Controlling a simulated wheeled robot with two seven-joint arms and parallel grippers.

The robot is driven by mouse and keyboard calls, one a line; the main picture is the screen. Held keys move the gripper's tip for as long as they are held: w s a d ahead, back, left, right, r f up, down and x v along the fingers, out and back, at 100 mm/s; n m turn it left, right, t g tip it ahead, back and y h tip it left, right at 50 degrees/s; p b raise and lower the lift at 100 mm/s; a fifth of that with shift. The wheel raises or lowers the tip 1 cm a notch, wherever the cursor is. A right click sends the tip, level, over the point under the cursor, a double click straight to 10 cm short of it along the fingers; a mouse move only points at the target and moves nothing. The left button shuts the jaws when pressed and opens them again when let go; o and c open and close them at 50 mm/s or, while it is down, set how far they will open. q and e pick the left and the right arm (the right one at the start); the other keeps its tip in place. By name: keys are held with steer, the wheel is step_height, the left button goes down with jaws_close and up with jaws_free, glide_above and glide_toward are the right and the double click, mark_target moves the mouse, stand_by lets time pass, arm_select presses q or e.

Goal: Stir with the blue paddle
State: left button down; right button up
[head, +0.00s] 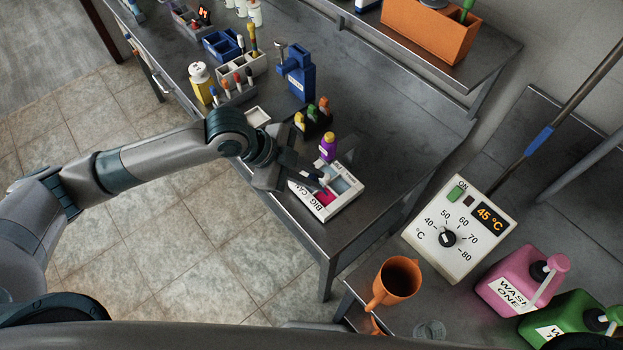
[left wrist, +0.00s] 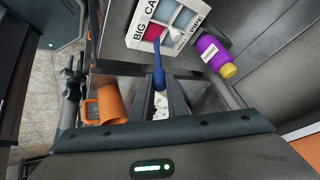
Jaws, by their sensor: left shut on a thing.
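My left gripper (head: 318,181) hangs over the near-left side of a white divided box (head: 347,202). In the left wrist view the gripper (left wrist: 160,98) is shut on a slim blue tool (left wrist: 159,68), which looks like the blue paddle. The tool points toward the front edge of the box (left wrist: 133,36); I cannot tell whether its tip touches anything. The box has pink and pale blue contents in its compartments and lettering starting "BIG CA". The held end of the tool is partly hidden between the fingers. My right gripper is out of view.
A purple bottle (head: 328,147) with a yellow cap stands just behind the box. A blue dispenser (head: 298,77) and small caddies stand farther back. An orange jug (head: 397,279), a temperature panel (head: 460,229) and a pink canister (head: 518,280) are at right. The bench right of the box is clear.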

arm_select(q)
steer(key=shift+r, duration=1.8)
stand_by(0.6)
